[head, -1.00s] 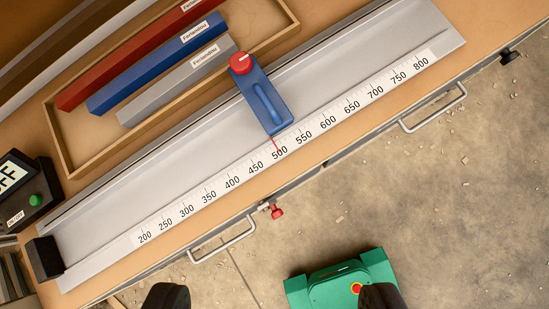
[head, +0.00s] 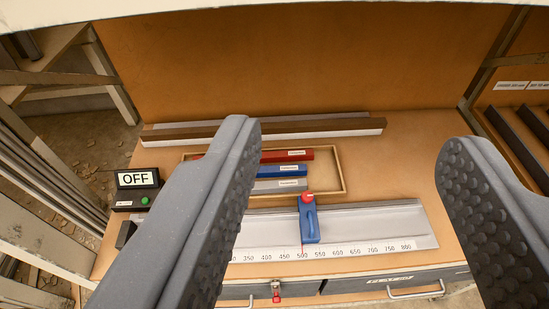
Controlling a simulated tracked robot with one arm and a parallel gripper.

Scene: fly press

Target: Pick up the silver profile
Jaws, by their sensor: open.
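The silver profile (head: 279,186) is a grey bar with a white label. It lies in a shallow wooden tray (head: 345,187), in front of a blue profile (head: 283,170) and a red profile (head: 288,155). My gripper's left finger hides the left ends of the bars. My gripper (head: 345,150) is open and empty. Its two dark grey, studded fingers stand wide apart in the foreground, with the tray seen between and beyond them, well away from the bars.
A metal ruler rail (head: 375,226) with a blue, red-knobbed stop (head: 309,220) lies in front of the tray. A box (head: 137,187) reading OFF with a green button stands left. Long strips (head: 330,126) lie behind. The bench right of the tray is clear.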

